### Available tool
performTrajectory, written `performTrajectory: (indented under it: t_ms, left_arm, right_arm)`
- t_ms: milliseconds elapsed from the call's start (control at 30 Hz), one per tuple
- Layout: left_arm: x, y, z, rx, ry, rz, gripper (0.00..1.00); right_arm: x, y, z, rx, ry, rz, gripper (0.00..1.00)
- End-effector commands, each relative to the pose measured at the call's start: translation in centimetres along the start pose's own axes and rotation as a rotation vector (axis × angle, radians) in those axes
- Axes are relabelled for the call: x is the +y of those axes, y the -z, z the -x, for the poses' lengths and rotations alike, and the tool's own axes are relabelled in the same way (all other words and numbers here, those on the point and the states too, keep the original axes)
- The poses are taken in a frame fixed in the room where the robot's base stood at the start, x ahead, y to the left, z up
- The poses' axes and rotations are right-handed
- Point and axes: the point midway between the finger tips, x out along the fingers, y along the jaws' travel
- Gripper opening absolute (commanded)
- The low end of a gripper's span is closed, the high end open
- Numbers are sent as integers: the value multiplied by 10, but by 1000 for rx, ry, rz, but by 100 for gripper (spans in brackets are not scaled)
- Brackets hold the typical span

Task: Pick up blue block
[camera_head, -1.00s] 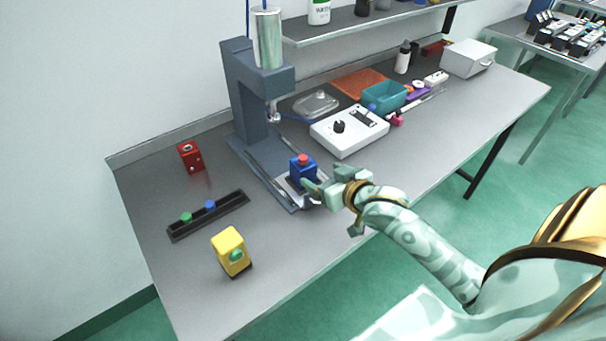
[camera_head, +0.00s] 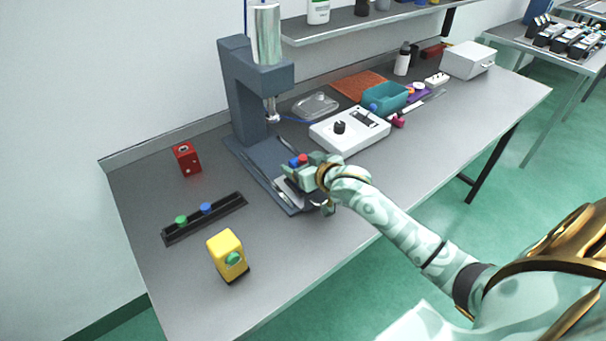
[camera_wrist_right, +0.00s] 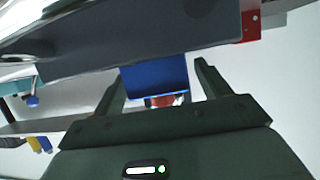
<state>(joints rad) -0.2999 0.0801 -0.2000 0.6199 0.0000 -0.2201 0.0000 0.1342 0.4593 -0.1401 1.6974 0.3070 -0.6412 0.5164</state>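The blue block (camera_head: 294,163) has a red top and stands on the base of the dark press (camera_head: 247,100). In the head view my right gripper (camera_head: 297,173) is at the block and hides most of it. In the right wrist view the blue block (camera_wrist_right: 155,75) shows between the two dark fingers of the right gripper (camera_wrist_right: 160,72). A narrow gap shows between the block and the right-hand finger, so the gripper is open around it. Part of the block is cut off by the dark surface. My left gripper is not in view.
The table's front right is clear.

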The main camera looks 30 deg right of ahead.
Motion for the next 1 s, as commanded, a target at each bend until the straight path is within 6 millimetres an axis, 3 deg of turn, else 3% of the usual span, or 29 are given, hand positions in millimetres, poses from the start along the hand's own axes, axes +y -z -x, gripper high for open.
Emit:
performTrajectory:
  t_ms: [33, 200, 567, 867, 1000]
  left_arm:
    - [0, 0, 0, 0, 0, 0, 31]
    - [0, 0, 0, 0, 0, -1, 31]
    - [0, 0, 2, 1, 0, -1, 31]
    - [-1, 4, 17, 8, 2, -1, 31]
    - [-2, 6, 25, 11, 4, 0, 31]
  right_arm:
    - [0, 0, 0, 0, 0, 0, 62]
    - [0, 0, 0, 0, 0, 0, 20]
    - [0, 4, 2, 2, 0, 0, 20]
    - [1, 34, 14, 5, -1, 0, 20]
    - [10, 45, 33, 3, -2, 2, 20]
